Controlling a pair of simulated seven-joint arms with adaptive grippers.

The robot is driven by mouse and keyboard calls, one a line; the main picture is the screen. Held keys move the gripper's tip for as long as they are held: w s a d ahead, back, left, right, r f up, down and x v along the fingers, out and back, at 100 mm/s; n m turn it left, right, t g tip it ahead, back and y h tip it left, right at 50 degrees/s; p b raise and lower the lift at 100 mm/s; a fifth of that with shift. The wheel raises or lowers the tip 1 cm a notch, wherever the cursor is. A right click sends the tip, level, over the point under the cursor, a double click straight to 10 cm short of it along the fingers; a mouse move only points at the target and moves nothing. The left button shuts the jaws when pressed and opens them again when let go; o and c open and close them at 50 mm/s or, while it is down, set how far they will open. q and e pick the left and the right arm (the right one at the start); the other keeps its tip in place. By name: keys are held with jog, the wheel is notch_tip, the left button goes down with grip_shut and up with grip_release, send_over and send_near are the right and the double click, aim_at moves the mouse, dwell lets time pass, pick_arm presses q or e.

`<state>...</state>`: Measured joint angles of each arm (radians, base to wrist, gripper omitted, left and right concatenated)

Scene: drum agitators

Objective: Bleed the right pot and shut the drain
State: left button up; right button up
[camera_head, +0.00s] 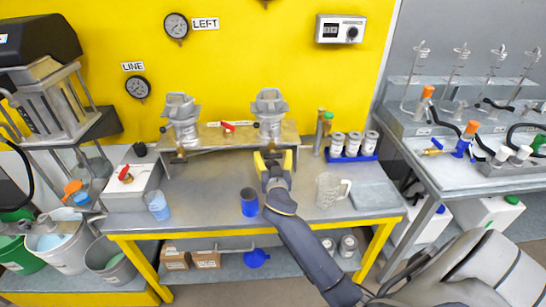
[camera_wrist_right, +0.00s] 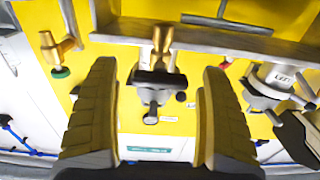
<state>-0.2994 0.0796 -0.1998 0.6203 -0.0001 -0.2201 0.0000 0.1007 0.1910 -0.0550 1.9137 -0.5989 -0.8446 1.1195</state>
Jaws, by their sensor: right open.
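The right pot (camera_head: 270,112) is a grey metal vessel on the raised shelf against the yellow wall. My right gripper (camera_head: 273,160) is just below it, open, with its fingers pointing up towards the shelf. In the wrist view, a brass drain fitting (camera_wrist_right: 162,40) with a black handle (camera_wrist_right: 155,80) shows between the spread fingers (camera_wrist_right: 157,75); I cannot tell whether they touch it. My left gripper is not in view.
A blue cup (camera_head: 250,202) and a clear jug (camera_head: 330,190) stand on the bench either side of my right wrist. A red-handled valve (camera_head: 228,127) sits between the pots. Several white jars (camera_head: 353,143) stand in a blue rack at right.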

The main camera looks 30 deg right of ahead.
jog(key=shift+w+d, duration=0.15)
jog(key=shift+w, duration=0.1)
jog(key=c, duration=1.6)
grip_shut()
